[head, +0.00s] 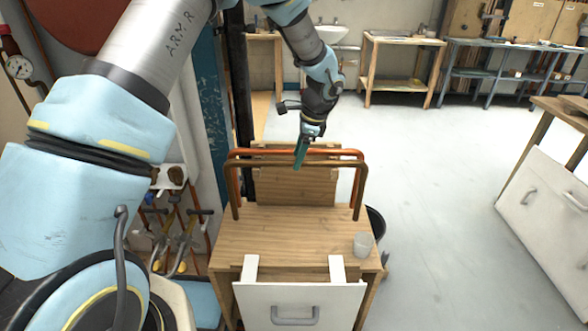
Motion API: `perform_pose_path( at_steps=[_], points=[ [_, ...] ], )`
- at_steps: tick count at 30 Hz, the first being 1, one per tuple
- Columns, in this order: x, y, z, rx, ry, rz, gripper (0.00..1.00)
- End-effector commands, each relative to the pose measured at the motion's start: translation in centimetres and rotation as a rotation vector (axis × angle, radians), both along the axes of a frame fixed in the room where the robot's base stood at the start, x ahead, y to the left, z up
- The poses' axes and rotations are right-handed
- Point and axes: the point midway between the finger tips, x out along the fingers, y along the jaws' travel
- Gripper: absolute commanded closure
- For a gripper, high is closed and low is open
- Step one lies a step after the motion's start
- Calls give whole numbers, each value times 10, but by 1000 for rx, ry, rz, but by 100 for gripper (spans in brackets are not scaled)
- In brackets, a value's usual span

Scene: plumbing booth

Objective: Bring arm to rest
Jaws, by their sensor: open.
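My arm reaches from the left foreground up over the top edge of the view and back down to the middle. My gripper (301,150) points downward with teal fingers, open. It hangs above the wooden cabinet top (290,225), at the copper pipe frame (345,155) that stands along the cabinet's back. In this single view the fingers overlap the upper pipes; I cannot tell whether they touch. Nothing shows held in the gripper.
A translucent cup (363,243) stands at the cabinet's right front corner. A white drawer front (298,300) juts forward below. Valves and pipes (170,225) line the left wall. A dark bucket (376,222) is behind right. Open floor (440,200) lies right, before a white-fronted bench (545,195).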

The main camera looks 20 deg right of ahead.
Motion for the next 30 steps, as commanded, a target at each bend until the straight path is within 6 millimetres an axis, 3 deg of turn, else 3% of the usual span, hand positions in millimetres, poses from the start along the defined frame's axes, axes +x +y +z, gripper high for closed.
perform_pose_path(
  at_steps=[6,14,17,20,25,30],
  points=[
    [-7,-7,32,-2,-2,0,38],
    [-9,-8,43,0,1,0,38],
    [-6,4,47,-10,0,42,38],
    [2,41,58,-42,3,172,38],
    [4,153,84,-154,-2,612,38],
    [-28,268,105,-295,-33,1158,38]
  ],
)
